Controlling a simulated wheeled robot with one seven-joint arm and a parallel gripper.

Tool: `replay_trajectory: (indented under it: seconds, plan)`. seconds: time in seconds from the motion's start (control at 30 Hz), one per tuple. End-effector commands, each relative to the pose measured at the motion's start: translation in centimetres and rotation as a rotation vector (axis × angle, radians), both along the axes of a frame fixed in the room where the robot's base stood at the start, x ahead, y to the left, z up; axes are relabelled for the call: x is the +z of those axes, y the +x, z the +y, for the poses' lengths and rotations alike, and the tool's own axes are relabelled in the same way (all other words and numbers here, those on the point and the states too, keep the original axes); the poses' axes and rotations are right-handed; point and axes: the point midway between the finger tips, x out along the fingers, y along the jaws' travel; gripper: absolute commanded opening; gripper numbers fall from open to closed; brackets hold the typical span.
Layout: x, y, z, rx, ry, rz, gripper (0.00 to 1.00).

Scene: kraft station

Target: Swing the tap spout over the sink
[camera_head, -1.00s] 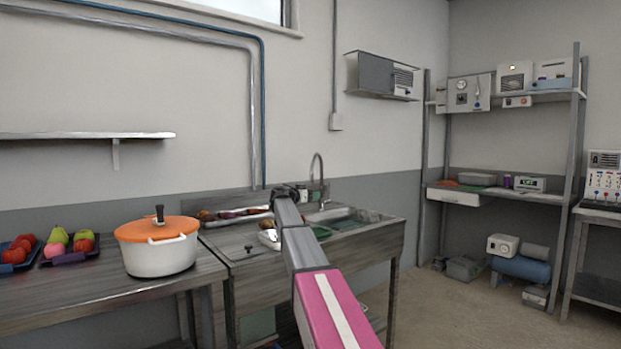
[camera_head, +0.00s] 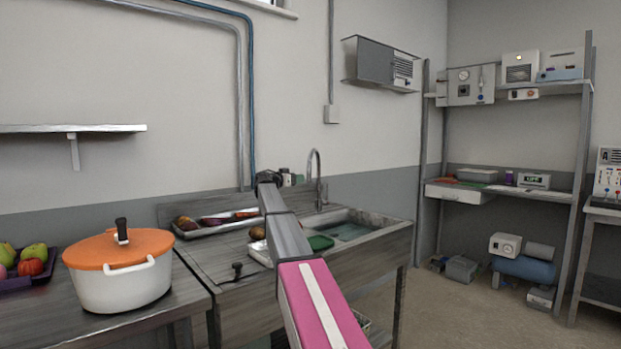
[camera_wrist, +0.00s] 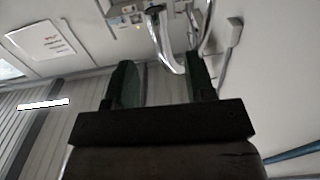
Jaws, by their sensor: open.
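The tap spout (camera_head: 312,166) is a tall, thin metal gooseneck at the back of the sink unit in the head view. In the wrist view the curved, shiny spout (camera_wrist: 167,50) lies just beyond my fingertips, toward the right finger. My gripper (camera_head: 291,178) is left of the tap, at about mid-spout height. In the wrist view my gripper (camera_wrist: 158,75) is open, with nothing clearly held between its dark green fingers. Whether a finger touches the spout cannot be told.
A tray of food (camera_head: 215,222) lies on the drainboard left of the tap. A green item (camera_head: 320,243) sits by the basin's front left. A white pot with an orange lid (camera_head: 120,285) stands on the left counter. The wall is close behind the tap.

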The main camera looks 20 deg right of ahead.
Motion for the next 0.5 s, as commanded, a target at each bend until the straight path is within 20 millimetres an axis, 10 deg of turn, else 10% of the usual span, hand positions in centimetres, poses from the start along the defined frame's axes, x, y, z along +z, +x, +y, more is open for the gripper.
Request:
replay_trajectory:
  seconds: [0.5]
  plan:
    - [0.0,3.1,-7.9,-0.001,0.001,0.0,0.5]
